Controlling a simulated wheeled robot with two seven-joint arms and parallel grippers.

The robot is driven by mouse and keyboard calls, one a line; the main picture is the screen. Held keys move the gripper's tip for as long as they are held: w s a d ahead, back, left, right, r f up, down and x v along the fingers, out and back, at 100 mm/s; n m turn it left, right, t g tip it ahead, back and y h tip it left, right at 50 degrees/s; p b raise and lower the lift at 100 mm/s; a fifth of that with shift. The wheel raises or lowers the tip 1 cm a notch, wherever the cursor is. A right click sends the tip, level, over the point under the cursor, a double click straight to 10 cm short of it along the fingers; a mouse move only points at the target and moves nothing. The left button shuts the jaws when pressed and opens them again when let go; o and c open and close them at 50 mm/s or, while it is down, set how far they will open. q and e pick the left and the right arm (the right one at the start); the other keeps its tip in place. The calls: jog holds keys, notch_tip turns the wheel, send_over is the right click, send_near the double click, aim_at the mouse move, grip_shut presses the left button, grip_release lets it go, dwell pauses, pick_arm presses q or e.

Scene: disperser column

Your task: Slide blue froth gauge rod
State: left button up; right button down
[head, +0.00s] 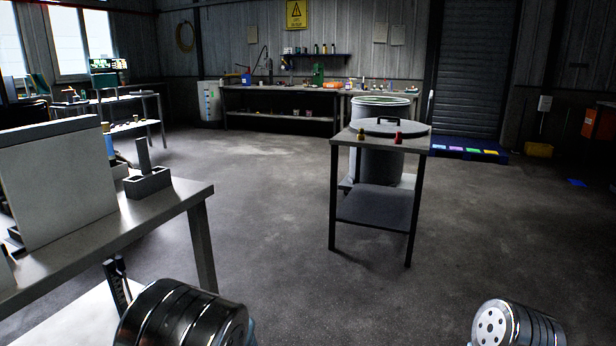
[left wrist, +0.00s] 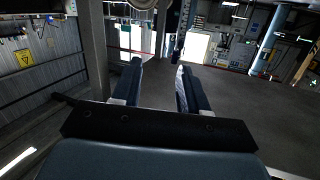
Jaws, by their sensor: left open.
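I cannot make out a blue froth gauge rod for certain in either view. In the left wrist view, my left gripper (left wrist: 159,66) is open, its two dark blue-grey fingers apart with nothing seen between them. A dark upright strip with small pale marks (left wrist: 182,22) stands beyond the fingertips; whether it touches them cannot be told. My right gripper is not in view.
A steel table (head: 150,222) with a pale upright panel (head: 58,185) and a grey block (head: 147,182) stands at left. A small stand (head: 375,215) with a dark lid stands before a large drum (head: 380,108). The floor between is clear.

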pick_arm(q)
jog(key=s+d+f+m+g+h, duration=0.2)
jog(key=s+f+h, duration=0.25)
jog(key=f, duration=0.75)
jog(key=s+d+f+m+g+h, duration=0.25)
jog(key=s+f+h, duration=0.2)
jog(key=f, duration=0.65)
jog(key=s+d+f+m+g+h, duration=0.1)
jog(key=s+d+f+g+h, duration=0.2)
jog(key=s+d, duration=0.2)
jog(key=s+d+f+m+g+h, duration=0.1)
jog(key=s+d+f+g+h, duration=0.2)
jog(key=s+d, duration=0.3)
jog(key=s+h, duration=0.1)
jog(key=s, duration=0.4)
jog(key=shift+f, duration=0.25)
jog(key=shift+w+a, duration=0.1)
jog(key=shift+a, duration=0.05)
